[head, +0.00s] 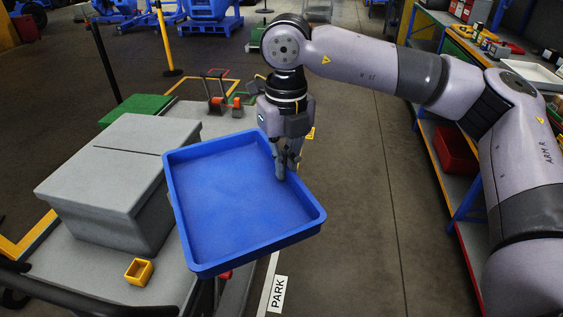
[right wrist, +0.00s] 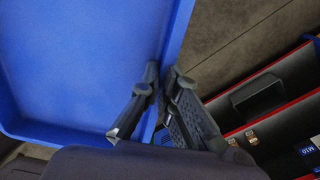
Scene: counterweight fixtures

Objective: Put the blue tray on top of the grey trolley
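The blue tray (head: 240,195) is a shallow, empty, square tray with raised walls. It is held up roughly level, overlapping the right side of the grey trolley (head: 75,265) in the head view. My right gripper (head: 282,168) is shut on the tray's right wall, with one finger inside. In the right wrist view, the tray (right wrist: 75,60) fills the left, with its wall between the two fingers (right wrist: 160,85). The trolley has a flat grey deck, partly hidden by the tray. My left gripper is not in view.
A large grey lidded box (head: 115,180) takes up much of the deck. A shelf rack (head: 455,155) stands at the right. Open floor (head: 355,220) lies between.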

